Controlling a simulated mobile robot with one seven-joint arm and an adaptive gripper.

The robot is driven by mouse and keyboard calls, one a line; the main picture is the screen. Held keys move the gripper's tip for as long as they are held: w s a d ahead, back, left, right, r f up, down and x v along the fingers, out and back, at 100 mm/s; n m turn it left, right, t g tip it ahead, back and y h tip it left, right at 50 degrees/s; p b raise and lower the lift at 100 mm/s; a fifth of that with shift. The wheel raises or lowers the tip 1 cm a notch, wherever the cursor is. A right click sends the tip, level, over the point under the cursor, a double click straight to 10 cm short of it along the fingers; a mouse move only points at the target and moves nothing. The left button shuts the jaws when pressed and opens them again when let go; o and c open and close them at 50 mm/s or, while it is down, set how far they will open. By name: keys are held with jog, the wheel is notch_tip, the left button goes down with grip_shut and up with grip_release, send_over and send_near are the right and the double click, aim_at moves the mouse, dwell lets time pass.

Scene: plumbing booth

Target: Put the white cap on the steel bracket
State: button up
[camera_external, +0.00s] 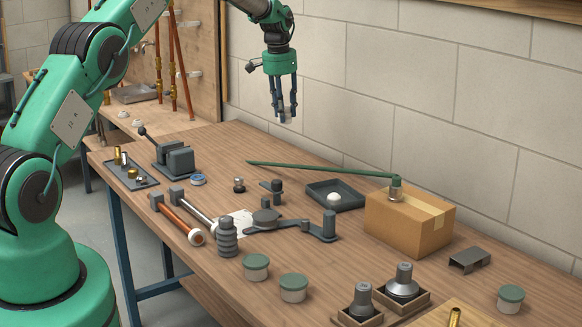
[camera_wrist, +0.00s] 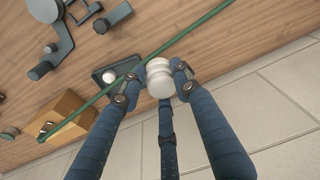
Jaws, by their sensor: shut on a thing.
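My gripper (camera_external: 284,112) hangs above the back of the bench, near the wall, with its fingers pointing down. In the wrist view its fingers (camera_wrist: 160,82) are shut on a white, round, ridged cap (camera_wrist: 158,72). The cap is clear of the bench; the fingers mostly hide it in the external view. The steel bracket (camera_external: 469,259), a small grey folded channel, lies on the bench at the right, beyond the cardboard box and well apart from my gripper. I do not make it out in the wrist view.
A cardboard box (camera_external: 408,224) carries the end of a long green rod (camera_external: 320,169), which slants across the bench. A dark tray (camera_external: 350,188) holds a white rounded piece (camera_external: 333,199). The wall is close behind.

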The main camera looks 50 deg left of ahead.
jog(key=w+d+m+b, duration=0.1)
jog(key=d+m, duration=0.4)
jog(key=d, duration=3)
jog(key=s+d+m+b, duration=0.1)
jog(key=s+d, duration=0.3)
jog(key=d, duration=0.5)
jog(key=s+d+m+h, duration=0.1)
jog(key=s+d+m, duration=0.15)
jog(key=d, duration=0.65)
jog(key=s+d+m+b, duration=0.1)
jog(key=s+d, duration=0.4)
jog(key=d, duration=0.5)
notch_tip(320, 180, down, 13)
jog(key=shift+w+a+f, duration=0.15)
jog(key=shift+w+a, duration=0.15)
jog(key=shift+w, duration=0.1)
send_over(462, 260)
jog(key=shift+w+f, duration=0.1)
jog(key=shift+f, duration=0.65)
